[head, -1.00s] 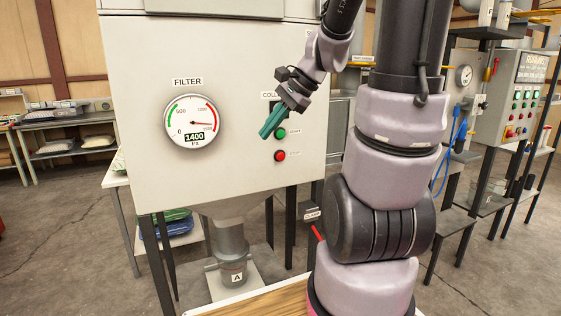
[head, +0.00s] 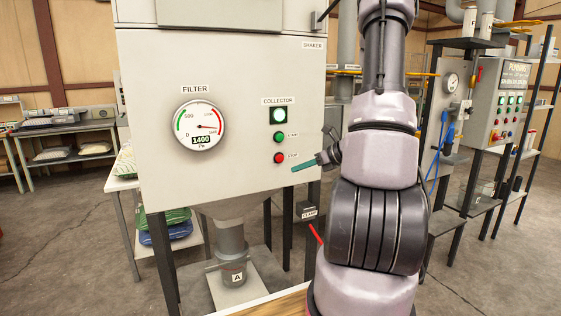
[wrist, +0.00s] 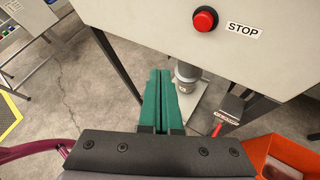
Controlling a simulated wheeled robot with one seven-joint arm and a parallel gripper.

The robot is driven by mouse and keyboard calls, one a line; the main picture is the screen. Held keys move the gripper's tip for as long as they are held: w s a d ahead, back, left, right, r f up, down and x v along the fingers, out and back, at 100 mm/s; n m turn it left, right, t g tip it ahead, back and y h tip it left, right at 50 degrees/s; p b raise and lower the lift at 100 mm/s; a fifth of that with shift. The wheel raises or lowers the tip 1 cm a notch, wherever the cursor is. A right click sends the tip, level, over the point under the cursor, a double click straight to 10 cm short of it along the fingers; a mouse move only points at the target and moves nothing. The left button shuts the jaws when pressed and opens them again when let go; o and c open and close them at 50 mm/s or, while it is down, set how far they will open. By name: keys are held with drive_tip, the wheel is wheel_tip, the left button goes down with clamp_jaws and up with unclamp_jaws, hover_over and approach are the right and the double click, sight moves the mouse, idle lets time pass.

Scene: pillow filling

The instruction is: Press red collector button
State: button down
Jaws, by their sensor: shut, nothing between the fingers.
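The red collector button (head: 279,158) sits on the grey cabinet front, lowest in the column under the COLLECTOR label. In the wrist view the red button (wrist: 205,19) is at the top, beside its STOP label. My gripper (head: 303,166) is shut and empty, its green fingers pointing left, just right of and slightly below the red button in the head view. In the wrist view the closed fingers (wrist: 162,98) lie below and left of the button. The fingers appear apart from the button.
The filter gauge (head: 199,126) reads 1400 Pa. A red-handled clamp lever (head: 316,234) is below the cabinet. An orange bin edge (wrist: 285,155) shows in the wrist view.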

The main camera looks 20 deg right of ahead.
approach(277, 161)
drive_tip(key=shift+s+a+f+x, duration=0.1)
drive_tip(key=shift+s+x, duration=0.05)
drive_tip(key=shift+x, duration=0.7)
drive_tip(key=shift+s+a+f+x, duration=0.1)
drive_tip(key=shift+s+x, duration=0.05)
drive_tip(key=shift+x, duration=0.65)
drive_tip(key=shift+s+a+f+x, duration=0.1)
drive_tip(key=shift+s+f+x, duration=0.05)
drive_tip(key=shift+x, duration=0.7)
drive_tip(key=shift+w, duration=0.15)
drive_tip(key=shift+w, duration=0.3)
drive_tip(key=shift+w, duration=0.5)
idle(0.9)
drive_tip(key=shift+s, duration=0.95)
drive_tip(key=shift+s+d, duration=0.1)
drive_tip(key=shift+s, duration=2.4)
